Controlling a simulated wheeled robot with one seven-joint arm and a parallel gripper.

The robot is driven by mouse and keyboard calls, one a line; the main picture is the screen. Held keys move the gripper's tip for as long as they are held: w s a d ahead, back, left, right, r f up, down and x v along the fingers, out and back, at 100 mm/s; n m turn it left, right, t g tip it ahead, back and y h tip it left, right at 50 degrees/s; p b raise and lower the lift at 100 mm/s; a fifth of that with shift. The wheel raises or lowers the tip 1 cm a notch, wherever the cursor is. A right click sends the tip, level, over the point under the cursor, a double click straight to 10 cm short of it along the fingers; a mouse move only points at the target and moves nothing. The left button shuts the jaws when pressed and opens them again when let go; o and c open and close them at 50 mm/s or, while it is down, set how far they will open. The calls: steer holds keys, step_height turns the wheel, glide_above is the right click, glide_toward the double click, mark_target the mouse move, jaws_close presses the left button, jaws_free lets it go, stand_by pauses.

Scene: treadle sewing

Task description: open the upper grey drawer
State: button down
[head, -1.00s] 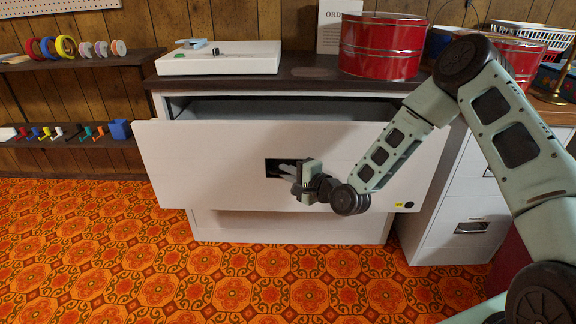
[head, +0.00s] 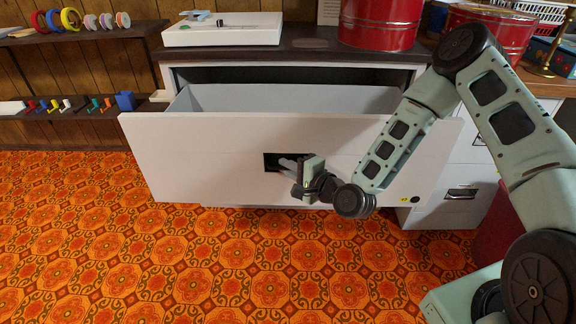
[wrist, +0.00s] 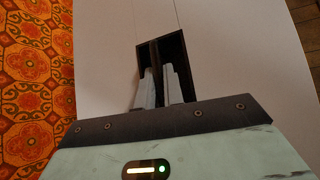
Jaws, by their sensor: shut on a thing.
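The upper grey drawer (head: 220,160) stands well out from its cabinet in the head view, with its grey inside (head: 290,98) showing behind the wide front. My gripper (head: 287,163) reaches into the dark recessed handle (head: 271,161) in the middle of the drawer front. In the wrist view my gripper's fingers (wrist: 160,88) go into the dark handle slot (wrist: 178,60) and are shut on the handle. The fingertips and the gripped part are partly hidden inside the recess.
A white case (head: 222,36) and a red drum (head: 380,22) stand on the dark cabinet top (head: 310,52). Another cabinet (head: 440,212) stands to the right. Shelves (head: 75,133) with small coloured items are at left. The patterned floor (head: 230,270) before the drawer is clear.

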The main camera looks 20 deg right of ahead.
steer(key=shift+d, duration=0.1)
steer(key=c, duration=1.8)
jaws_free()
steer(key=p+v, duration=0.7)
steer(key=v, duration=1)
steer(key=shift+s, duration=0.15)
